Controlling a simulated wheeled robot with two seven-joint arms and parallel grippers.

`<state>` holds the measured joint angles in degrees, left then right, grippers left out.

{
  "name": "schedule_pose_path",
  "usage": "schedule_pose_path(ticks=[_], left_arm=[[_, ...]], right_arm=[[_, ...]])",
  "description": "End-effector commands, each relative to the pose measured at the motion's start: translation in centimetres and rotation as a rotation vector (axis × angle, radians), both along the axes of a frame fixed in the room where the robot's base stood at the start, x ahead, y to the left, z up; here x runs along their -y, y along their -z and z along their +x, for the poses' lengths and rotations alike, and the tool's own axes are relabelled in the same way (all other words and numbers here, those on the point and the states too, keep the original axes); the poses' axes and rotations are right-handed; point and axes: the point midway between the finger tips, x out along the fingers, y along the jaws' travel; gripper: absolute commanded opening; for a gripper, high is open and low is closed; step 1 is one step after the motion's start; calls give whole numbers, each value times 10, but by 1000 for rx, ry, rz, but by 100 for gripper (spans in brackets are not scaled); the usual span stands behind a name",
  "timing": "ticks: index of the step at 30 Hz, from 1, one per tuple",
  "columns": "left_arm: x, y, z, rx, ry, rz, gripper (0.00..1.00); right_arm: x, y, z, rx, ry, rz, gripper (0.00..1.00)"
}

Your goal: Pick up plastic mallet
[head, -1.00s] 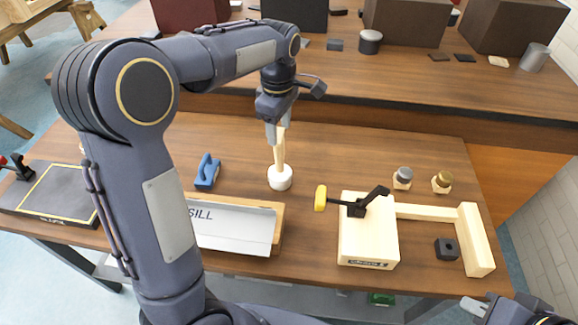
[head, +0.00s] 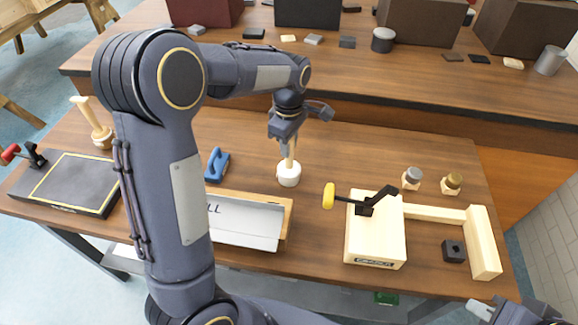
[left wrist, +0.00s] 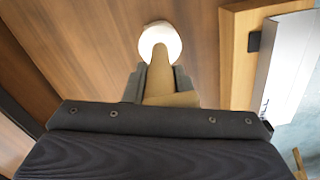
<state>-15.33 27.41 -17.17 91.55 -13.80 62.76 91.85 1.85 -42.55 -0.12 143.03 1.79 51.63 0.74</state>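The plastic mallet (head: 289,175) stands upright on its round white head on the wooden table, its pale wooden handle pointing up. It also shows in the left wrist view (left wrist: 160,42). My left gripper (head: 288,146) is above the white head, with the handle between its fingers. In the left wrist view the fingers (left wrist: 160,80) lie close against both sides of the handle and look shut on it. The handle's upper end is partly hidden by the gripper. My right gripper (head: 488,310) is only partly in view at the bottom right corner, away from the mallet.
A blue tool (head: 217,165) stands left of the mallet. A metal sheet on a wooden block (head: 245,222) lies in front. A wooden clamp block (head: 376,235) is at right. A wooden mallet (head: 100,137) stands at far left. The table behind the plastic mallet is clear.

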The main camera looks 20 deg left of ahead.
Motion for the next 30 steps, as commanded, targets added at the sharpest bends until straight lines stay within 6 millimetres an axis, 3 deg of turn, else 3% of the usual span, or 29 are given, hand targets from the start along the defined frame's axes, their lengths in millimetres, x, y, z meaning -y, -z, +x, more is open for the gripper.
schedule_pose_path(ticks=[5, 17, 22, 30], left_arm=[[0, -1, 0, 1, 0, 0, 1], [0, -12, 1, 3, 0, 0, 1], [1, -37, -2, 6, 1, -1, 1], [8, -96, -54, 8, 2, -4, 1]], right_arm=[[0, 0, 0, 0, 0, 0, 0], [0, 0, 0, 0, 0, 0, 0], [0, 0, 0, 0, 0, 0, 0], [0, 4, 0, 0, 0, 0, 0]])
